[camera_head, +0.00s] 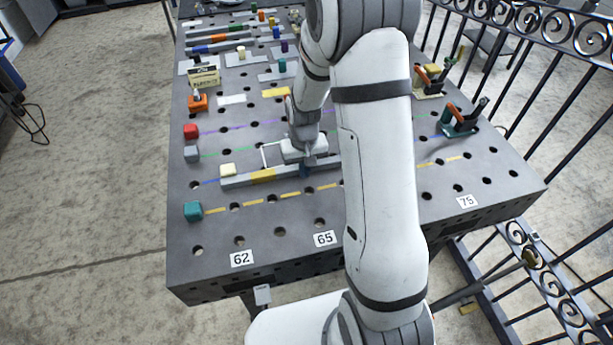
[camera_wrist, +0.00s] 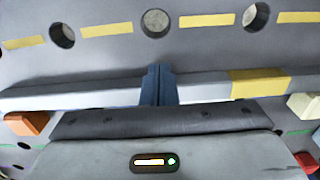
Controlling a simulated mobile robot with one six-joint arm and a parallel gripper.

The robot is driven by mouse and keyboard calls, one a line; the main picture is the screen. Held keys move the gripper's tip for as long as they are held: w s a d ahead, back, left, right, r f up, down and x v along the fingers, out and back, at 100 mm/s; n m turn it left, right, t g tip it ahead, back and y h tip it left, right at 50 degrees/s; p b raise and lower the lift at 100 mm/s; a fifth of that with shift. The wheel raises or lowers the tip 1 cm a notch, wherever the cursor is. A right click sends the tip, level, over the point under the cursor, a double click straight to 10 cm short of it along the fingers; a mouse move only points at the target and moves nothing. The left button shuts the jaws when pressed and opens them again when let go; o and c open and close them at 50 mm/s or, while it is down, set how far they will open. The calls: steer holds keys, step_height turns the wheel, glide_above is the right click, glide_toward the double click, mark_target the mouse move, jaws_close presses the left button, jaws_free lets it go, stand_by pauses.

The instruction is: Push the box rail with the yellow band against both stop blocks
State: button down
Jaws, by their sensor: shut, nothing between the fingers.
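The box rail, light grey with a yellow band (camera_head: 263,175), lies across the near part of the table. It also crosses the wrist view, with the band right of centre (camera_wrist: 260,83). A cream block (camera_head: 228,170) stands just behind the rail's left end in the head view; it shows at the right in the wrist view (camera_wrist: 303,105). An orange block (camera_wrist: 28,122) is close behind the rail's other end, hidden by my arm in the head view. I cannot tell whether either block touches the rail. My gripper (camera_wrist: 158,72) is shut and empty, its blue fingertips at the rail's near edge.
A teal block (camera_head: 193,210) stands in front at left; grey (camera_head: 191,153) and red (camera_head: 191,131) blocks stand farther back. Yellow dashes (camera_head: 251,204) run along the near table. Clamps (camera_head: 460,118) stand at the right. The table's front strip is clear.

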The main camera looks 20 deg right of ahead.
steer(key=shift+s, duration=1.1)
steer(key=shift+r, duration=0.15)
step_height(320, 180, up, 8)
steer(key=p, duration=0.5)
steer(key=s+r+t+b, duration=0.1)
steer(key=s+r+t, duration=0.2)
steer(key=s+r, duration=1.5)
steer(key=shift+d+r, duration=0.15)
steer(key=shift+r, duration=0.25)
